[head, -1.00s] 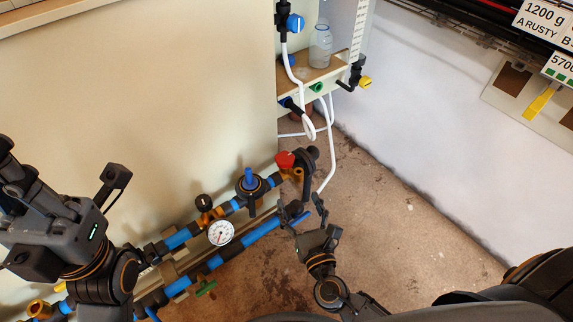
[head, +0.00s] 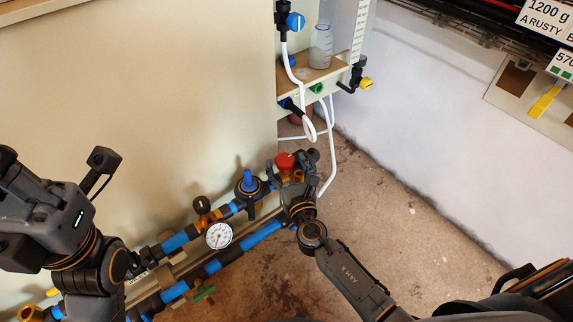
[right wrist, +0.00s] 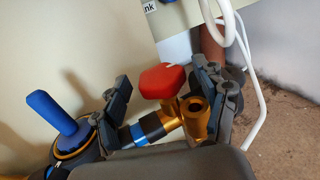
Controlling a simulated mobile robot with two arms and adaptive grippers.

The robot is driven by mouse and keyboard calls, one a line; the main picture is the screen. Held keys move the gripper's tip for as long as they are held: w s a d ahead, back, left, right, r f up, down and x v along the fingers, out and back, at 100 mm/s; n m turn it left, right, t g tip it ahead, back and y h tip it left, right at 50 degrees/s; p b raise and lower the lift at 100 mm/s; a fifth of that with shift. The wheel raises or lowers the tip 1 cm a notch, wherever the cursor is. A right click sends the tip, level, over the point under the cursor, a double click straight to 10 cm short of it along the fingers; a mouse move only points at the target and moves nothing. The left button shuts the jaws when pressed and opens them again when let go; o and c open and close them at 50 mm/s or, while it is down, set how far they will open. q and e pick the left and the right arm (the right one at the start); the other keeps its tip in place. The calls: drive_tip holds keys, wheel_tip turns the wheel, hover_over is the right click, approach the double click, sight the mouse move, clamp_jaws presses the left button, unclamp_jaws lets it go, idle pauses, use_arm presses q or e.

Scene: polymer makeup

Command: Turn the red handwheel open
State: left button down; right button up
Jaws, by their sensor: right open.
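The red handwheel (head: 285,160) sits on a brass valve (head: 292,175) at the right end of the upper blue pipe in the head view. In the right wrist view the red handwheel (right wrist: 165,81) shows near the middle, above the brass valve body (right wrist: 195,115). My right gripper (head: 292,188) is just below the handwheel in the head view. In the right wrist view its open fingers (right wrist: 166,95) stand to the left and right of the handwheel and valve, with gaps. My left arm (head: 65,230) is at the left; its fingertips cannot be made out.
A blue-handled valve (head: 249,182), a pressure gauge (head: 219,235) and a green-handled valve (head: 203,293) are on the pipes to the left. A shelf (head: 325,75) with a bottle (head: 321,45) and white hoses (head: 327,165) is above. The floor at the right is clear.

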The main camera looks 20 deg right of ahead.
drive_tip(key=c, duration=1.1)
drive_tip(key=shift+c, duration=0.2)
